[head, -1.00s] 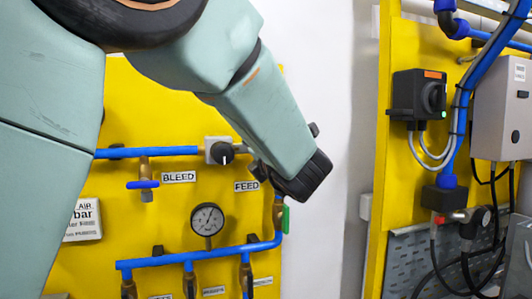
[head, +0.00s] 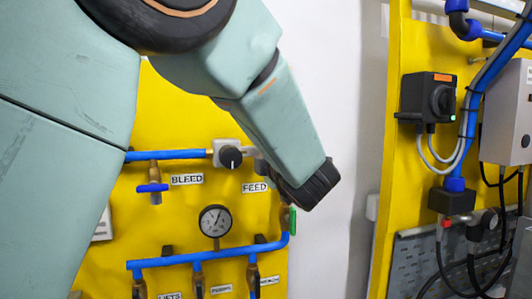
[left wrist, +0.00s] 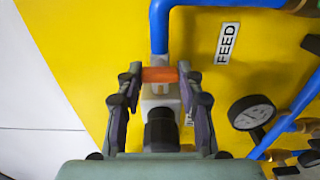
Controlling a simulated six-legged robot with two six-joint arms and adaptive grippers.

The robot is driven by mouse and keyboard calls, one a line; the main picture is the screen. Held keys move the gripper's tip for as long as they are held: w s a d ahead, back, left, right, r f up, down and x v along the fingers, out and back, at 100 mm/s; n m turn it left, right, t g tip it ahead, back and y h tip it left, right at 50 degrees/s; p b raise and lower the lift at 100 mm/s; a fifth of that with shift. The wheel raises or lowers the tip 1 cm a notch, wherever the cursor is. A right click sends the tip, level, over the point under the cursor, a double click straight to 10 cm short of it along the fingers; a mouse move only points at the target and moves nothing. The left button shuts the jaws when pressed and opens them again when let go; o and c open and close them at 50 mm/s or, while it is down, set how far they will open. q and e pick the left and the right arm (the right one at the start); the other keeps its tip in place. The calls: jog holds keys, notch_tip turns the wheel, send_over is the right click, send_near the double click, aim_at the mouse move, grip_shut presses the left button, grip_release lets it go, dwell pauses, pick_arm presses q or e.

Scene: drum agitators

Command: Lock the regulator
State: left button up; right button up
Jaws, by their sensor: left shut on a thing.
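The regulator (head: 221,146) is a pale block with a black round knob on the yellow panel, above right of the BLEED label. In the left wrist view its pale body (left wrist: 160,100) and black knob stand between my fingers. An orange piece (left wrist: 159,75) lies across the fingertips, at the end of the regulator by the blue pipe. My left gripper (left wrist: 159,73) is shut on this orange piece. In the head view my wrist hides most of the left gripper (head: 262,168), just right of the knob. My right gripper is not in view.
A gauge (head: 215,221) and a blue pipe (head: 205,257) with valves lie below. A green handle (head: 292,220) is close under my wrist. A second panel with a black switch box (head: 428,97) and hoses stands right, beyond a bare pale wall (head: 345,120).

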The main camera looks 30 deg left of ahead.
pick_arm(q)
jog(key=shift+f, duration=0.25)
jog(key=o, duration=1.2)
jog(key=shift+d+r, duration=0.25)
jog(key=shift+d, duration=0.1)
jog(key=shift+c, duration=0.2)
jog(key=shift+a, duration=0.15)
